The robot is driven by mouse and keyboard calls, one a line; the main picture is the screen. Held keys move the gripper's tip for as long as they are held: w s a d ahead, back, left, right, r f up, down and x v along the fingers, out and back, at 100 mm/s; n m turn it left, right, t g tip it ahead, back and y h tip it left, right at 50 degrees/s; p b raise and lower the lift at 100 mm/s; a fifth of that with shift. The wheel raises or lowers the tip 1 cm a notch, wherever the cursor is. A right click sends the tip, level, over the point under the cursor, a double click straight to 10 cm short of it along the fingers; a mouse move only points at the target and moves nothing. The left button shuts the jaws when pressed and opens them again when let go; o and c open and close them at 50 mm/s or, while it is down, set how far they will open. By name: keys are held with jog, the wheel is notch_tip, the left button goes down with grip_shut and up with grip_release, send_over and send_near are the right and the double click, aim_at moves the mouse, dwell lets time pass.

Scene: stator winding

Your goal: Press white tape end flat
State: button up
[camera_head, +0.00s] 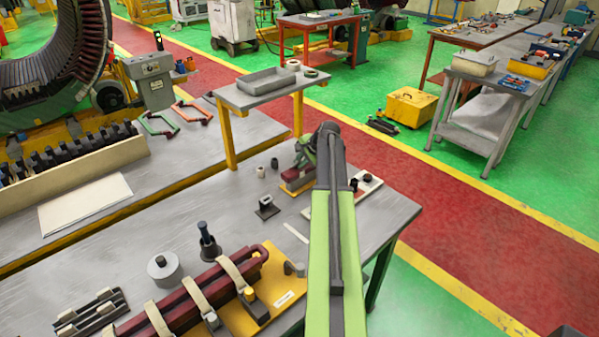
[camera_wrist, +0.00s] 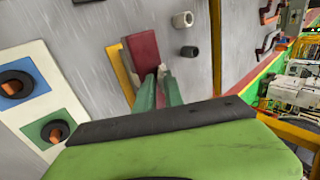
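A dark red block (camera_wrist: 144,52) on a yellow base (camera_wrist: 121,72) lies on the grey bench. In the head view the red block (camera_head: 296,176) is partly behind my arm. My gripper (camera_wrist: 160,76) has its two green fingers at the block's near end. The fingertips are close together. A small pale piece (camera_wrist: 164,70), perhaps the white tape end, shows at the tips. I cannot tell whether it is between the fingers or beyond them. In the head view my gripper (camera_head: 306,150) is over the block, its tips unclear.
A dark red coil (camera_head: 205,285) with beige straps lies at the bench front. A black-topped tool (camera_head: 208,243), a grey cylinder (camera_head: 164,268) and a small dark stand (camera_head: 266,207) are left of my arm. A raised shelf (camera_head: 262,98) stands behind. A white panel (camera_wrist: 30,92) with round black parts lies left.

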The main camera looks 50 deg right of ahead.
jog(key=shift+w+f, duration=0.15)
jog(key=shift+c, duration=0.2)
grip_shut()
dwell(1.2)
